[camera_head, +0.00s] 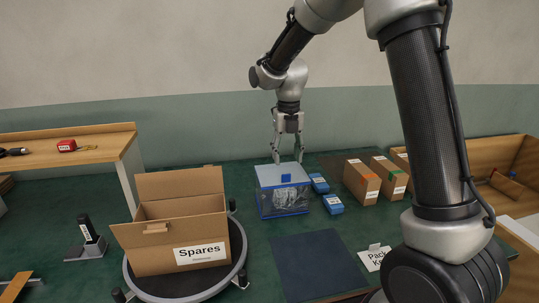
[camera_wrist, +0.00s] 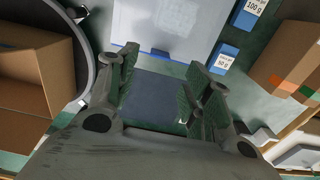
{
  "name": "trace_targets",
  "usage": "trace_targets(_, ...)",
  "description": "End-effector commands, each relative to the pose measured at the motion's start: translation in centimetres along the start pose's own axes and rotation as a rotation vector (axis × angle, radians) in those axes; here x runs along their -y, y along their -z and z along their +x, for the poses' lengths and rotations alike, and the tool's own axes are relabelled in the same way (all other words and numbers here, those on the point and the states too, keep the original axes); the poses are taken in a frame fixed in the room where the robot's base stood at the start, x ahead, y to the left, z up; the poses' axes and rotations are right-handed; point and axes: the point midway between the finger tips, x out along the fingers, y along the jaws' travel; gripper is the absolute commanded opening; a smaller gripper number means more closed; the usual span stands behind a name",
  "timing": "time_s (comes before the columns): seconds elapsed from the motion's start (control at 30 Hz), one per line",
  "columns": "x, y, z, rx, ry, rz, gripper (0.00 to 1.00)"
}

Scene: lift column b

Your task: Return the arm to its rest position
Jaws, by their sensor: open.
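My gripper (camera_head: 288,156) is open and empty, pointing down. In the head view it hangs just above the back of a clear box with a pale lid and blue latch (camera_head: 283,190). I cannot tell whether the fingertips touch the lid. In the wrist view the gripper (camera_wrist: 158,75) has its fingers apart, with the pale lid (camera_wrist: 170,25) beyond them and a dark mat (camera_wrist: 155,100) between them. My arm rises from the lower right of the head view and bends over the table.
An open cardboard "Spares" box (camera_head: 180,232) stands on a round turntable (camera_head: 190,291) at left. Small blue boxes (camera_head: 333,204) and brown cartons (camera_head: 361,182) stand right of the clear box. A wooden shelf (camera_head: 70,146) is at far left. The dark mat (camera_head: 315,262) is bare.

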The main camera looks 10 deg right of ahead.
Motion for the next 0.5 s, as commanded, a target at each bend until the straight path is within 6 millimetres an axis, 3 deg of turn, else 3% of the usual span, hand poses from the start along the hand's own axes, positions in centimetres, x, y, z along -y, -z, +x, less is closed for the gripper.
trace_targets(0.17, 0.0, 0.1, 0.0, -0.002, 0.001, 0.231, 0.5)
trace_targets(0.27, 0.2, 0.7, 0.4, -0.017, 0.011, 0.511, 0.5)
trace_targets(0.37, 0.8, 2.5, 1.4, -0.048, 0.042, 0.835, 0.5)
trace_targets(0.5, 2.0, 5.5, 0.8, -0.053, 0.074, 1.296, 0.5)
